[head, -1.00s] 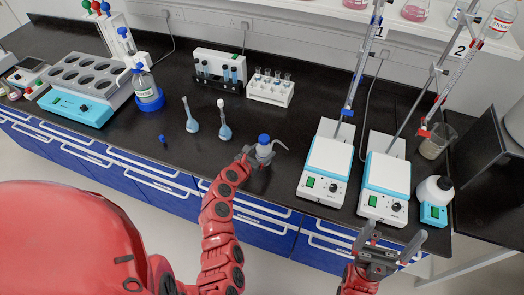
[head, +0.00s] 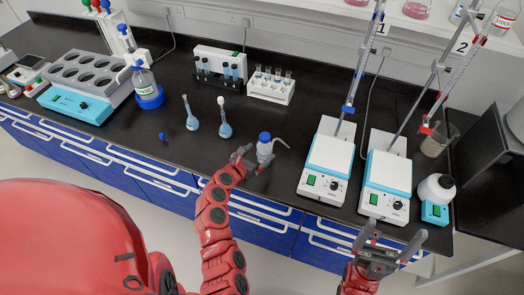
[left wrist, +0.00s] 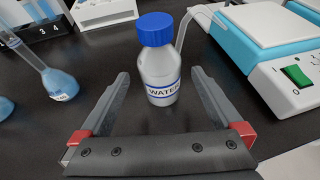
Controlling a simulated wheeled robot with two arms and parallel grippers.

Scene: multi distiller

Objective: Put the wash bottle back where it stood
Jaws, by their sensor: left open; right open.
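The wash bottle (head: 265,148) stands upright on the black bench, left of the hotplates. It has a blue cap and a bent spout pointing right. In the left wrist view the wash bottle (left wrist: 159,72) shows a "WATER" label. My left gripper (head: 253,162) is open just in front of it; in the left wrist view the open fingers (left wrist: 160,88) lie to either side of its near part, with gaps and no visible contact. My right gripper (head: 393,241) is open and empty in front of the right hotplate, near the bench's front edge.
Two flasks with blue liquid (head: 225,124) stand left of the bottle. A white tube rack (head: 270,90) is behind it. Two stirrer hotplates (head: 326,165) with stands and burettes are to the right. Bare bench lies between the flasks and the bottle.

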